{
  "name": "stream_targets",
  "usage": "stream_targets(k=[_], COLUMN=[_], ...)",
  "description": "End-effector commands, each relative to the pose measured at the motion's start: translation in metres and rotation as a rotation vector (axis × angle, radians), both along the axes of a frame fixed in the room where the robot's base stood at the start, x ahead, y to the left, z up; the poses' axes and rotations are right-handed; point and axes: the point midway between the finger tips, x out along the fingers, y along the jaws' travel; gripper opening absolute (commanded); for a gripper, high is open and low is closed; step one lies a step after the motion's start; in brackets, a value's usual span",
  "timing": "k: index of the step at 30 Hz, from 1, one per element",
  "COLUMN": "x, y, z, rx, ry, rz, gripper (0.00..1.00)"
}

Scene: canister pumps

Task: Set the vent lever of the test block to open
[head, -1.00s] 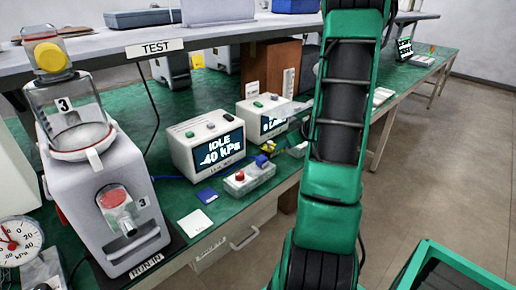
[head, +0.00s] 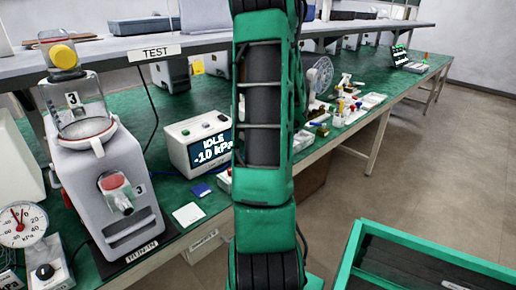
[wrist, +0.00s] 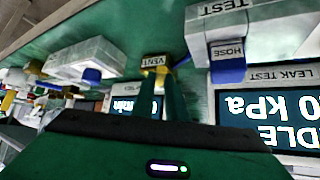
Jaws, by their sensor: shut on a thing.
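In the wrist view, which is upside down, the test block (wrist: 205,35) shows its TEST and HOSE labels, with a blue hose port (wrist: 228,68) at right. The yellow vent lever (wrist: 157,70) sits beside the VENT label (wrist: 155,60). My gripper (wrist: 160,80) has its dark green fingers shut on the vent lever; the fingers hide part of it, so its exact angle is unclear. In the head view my arm covers my gripper and most of the test block; only a sliver of the block (head: 224,180) shows.
The leak test display (head: 200,145) reads IDLE, -10 kPa in the head view. The RUN-IN pump (head: 110,190) and a round gauge (head: 22,222) stand at left. A blue card and a white card (head: 188,215) lie near the bench edge. Small parts crowd the bench right of my arm.

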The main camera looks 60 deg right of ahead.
Motion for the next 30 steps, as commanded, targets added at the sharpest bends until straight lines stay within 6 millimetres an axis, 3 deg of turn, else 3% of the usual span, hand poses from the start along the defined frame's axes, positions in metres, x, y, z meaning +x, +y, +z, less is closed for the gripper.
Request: stream_targets(k=[14, 15, 17, 30], x=[0.000, 0.000, -0.001, -0.008], y=[-0.004, -0.004, -0.004, 0.000], z=[0.004, 0.004, 0.003, 0.008], rx=[-0.006, -0.006, -0.006, -0.002], ry=[-0.010, -0.008, -0.007, -0.003], rz=[-0.011, -0.012, -0.013, -0.018], gripper=[0.00, 0.22, 0.31, 0.31])
